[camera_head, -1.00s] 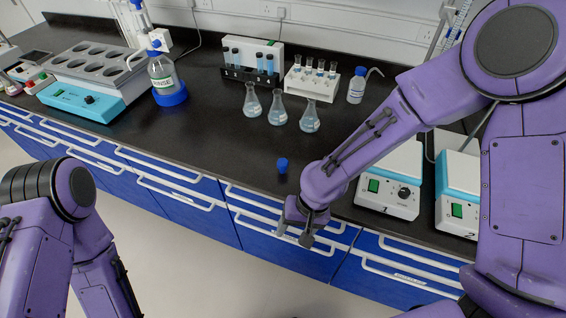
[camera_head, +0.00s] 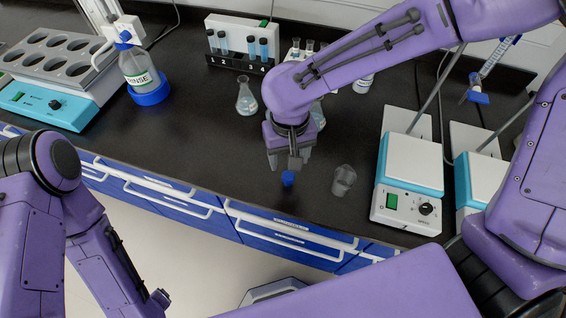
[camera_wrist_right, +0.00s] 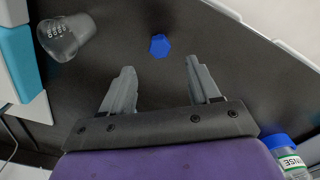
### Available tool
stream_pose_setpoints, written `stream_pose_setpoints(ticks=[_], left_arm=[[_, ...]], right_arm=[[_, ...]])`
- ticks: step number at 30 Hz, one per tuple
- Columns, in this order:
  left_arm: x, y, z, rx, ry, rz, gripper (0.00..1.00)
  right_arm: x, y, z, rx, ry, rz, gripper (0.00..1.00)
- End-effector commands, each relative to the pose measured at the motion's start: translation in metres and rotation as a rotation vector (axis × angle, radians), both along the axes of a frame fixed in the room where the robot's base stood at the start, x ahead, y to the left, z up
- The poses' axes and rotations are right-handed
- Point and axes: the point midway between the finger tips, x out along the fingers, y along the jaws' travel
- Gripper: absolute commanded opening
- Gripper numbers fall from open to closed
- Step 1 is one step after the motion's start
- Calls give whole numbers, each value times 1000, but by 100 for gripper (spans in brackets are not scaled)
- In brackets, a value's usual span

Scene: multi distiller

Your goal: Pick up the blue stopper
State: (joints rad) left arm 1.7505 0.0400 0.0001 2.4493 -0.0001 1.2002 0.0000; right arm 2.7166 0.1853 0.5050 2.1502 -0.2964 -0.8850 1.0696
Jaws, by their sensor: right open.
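The blue stopper (camera_head: 288,179) lies on the black bench top near the front edge. In the right wrist view the stopper (camera_wrist_right: 159,46) shows just beyond the gap between my fingertips, roughly centred. My right gripper (camera_head: 286,164) points down at the stopper, its fingers just behind and above it in the head view. In the right wrist view my right gripper (camera_wrist_right: 159,66) is open with nothing between its fingers. I cannot tell the exact height gap to the stopper. My left arm shows at the lower left, but its gripper is out of frame.
A clear beaker (camera_head: 343,180) stands just right of the stopper. A hotplate (camera_head: 407,185) is further right. A flask (camera_head: 246,97) and other glassware, partly hidden by my arm, stand behind. A rinse bottle (camera_head: 138,68) is at left. The bench left of the stopper is clear.

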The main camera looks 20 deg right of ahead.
Motion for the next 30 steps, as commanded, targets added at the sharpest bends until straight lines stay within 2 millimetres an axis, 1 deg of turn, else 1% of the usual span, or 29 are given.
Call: stream_pose_setpoints(ticks=[1,3,8,13,15,18,24,26,27,29,30], left_arm=[[-1,0,-1,0,1,0,66],[-1,0,-2,0,2,0,66],[-1,0,-2,0,2,0,66],[-1,0,3,0,1,0,66],[0,0,2,0,1,0,66],[-1,0,2,0,1,0,66],[-1,0,2,0,1,0,66],[-1,0,2,0,1,0,66],[-1,0,2,0,1,0,66],[-1,0,2,0,1,0,66],[0,0,2,0,1,0,66]], right_arm=[[-2,0,-12,-2,6,1,61],[-2,-1,-25,-2,7,0,61],[-2,-1,-44,0,5,-3,61],[-5,0,-73,-1,8,0,61],[-4,0,-85,-2,4,1,61],[-3,1,-93,1,1,2,61],[-3,1,-94,1,0,3,61],[-3,1,-94,1,0,3,42],[-3,1,-94,1,0,3,29],[-3,1,-94,1,0,3,9],[-3,1,-94,1,0,3,7]])
